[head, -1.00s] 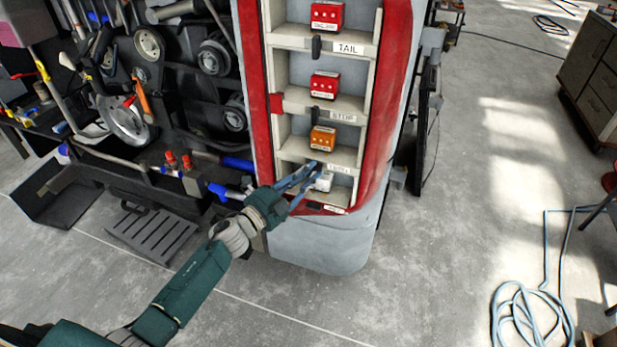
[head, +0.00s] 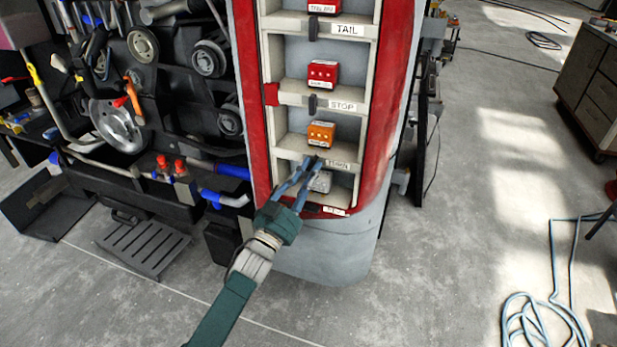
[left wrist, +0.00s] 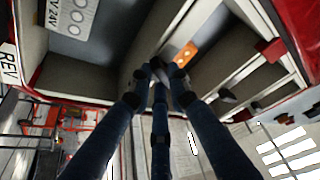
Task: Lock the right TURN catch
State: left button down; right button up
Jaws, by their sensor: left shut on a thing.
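The lamp column stands at the back of the coach, with the orange lamp block (head: 321,134) in its bay above the TURN label (head: 340,165). My left gripper (head: 312,168) is at the shelf edge just left of that label, its blue fingers closed together on the small dark TURN catch. The fingers mostly hide this catch, so I cannot tell its angle. In the left wrist view the fingers (left wrist: 160,72) meet at the dark catch, with the orange block (left wrist: 187,54) behind. My right gripper is not in view.
The dark STOP catch (head: 312,103) and TAIL catch (head: 313,28) stand upright on the shelf edges above. A pale block (head: 321,182) sits in the bottom bay, behind the fingers. A tool rack (head: 150,90) is at left; a blue hose (head: 540,320) lies at right.

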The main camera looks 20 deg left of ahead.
pick_arm(q)
jog(key=n+y, duration=0.1)
jog(key=n, duration=0.1)
jog(key=n+y, duration=0.1)
jog(key=n, duration=0.2)
jog(key=n+t+y+b, duration=0.1)
jog(key=n+y, duration=0.1)
jog(key=shift+d+f+n, duration=0.15)
jog(key=shift+d+n, duration=0.1)
jog(key=shift+n, duration=0.45)
jog(key=c, duration=1.9)
grip_release()
jog(key=v, duration=1.2)
jog(key=shift+d, duration=0.1)
